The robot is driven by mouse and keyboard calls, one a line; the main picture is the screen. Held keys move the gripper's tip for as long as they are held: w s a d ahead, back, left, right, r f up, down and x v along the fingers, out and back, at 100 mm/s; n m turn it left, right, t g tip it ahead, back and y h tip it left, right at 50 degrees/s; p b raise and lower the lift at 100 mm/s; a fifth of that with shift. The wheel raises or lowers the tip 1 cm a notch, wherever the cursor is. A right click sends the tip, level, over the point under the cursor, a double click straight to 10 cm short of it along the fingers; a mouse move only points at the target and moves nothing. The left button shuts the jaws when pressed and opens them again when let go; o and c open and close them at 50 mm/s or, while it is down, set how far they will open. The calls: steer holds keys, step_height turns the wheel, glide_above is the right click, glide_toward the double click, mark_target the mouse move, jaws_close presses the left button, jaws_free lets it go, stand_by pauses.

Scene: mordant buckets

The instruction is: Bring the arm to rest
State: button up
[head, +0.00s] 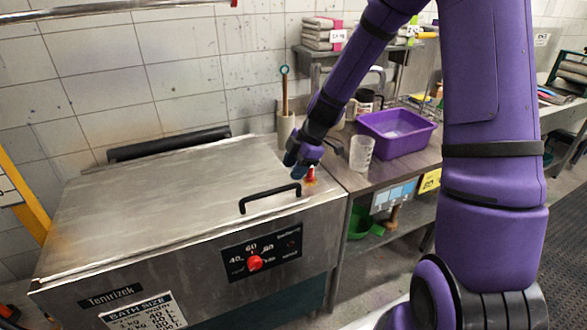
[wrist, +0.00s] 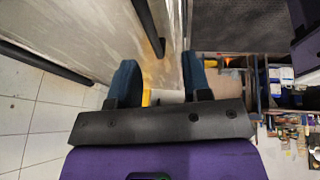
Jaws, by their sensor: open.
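My purple arm reaches down from the upper right in the head view. My gripper (head: 303,158) hangs over the right rear part of the steel bath's lid (head: 170,200), close to a small red piece (head: 310,174) at the lid's right edge. I cannot tell whether it touches that piece. In the wrist view my gripper (wrist: 160,82) shows two dark blue fingers spread apart, with no held object between them.
The black lid handle (head: 270,196) is just in front of my gripper. A pot with a stick (head: 285,122) stands behind. A tiled wall bounds the back.

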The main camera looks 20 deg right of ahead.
steer(key=s+r+m+h, duration=0.2)
steer(key=s+r+m, duration=0.3)
steer(key=r, duration=0.6)
steer(key=s+r+m+t, duration=0.1)
steer(key=s+r+m, duration=0.3)
steer(key=s, duration=0.4)
steer(key=s+r+m+t+h, duration=0.1)
steer(key=s+r+m, duration=0.3)
steer(key=s, duration=0.4)
steer(key=s+d+r+m+t+h, duration=0.1)
steer(key=s+r+m, duration=0.4)
steer(key=s, duration=0.3)
steer(key=shift+r, duration=0.85)
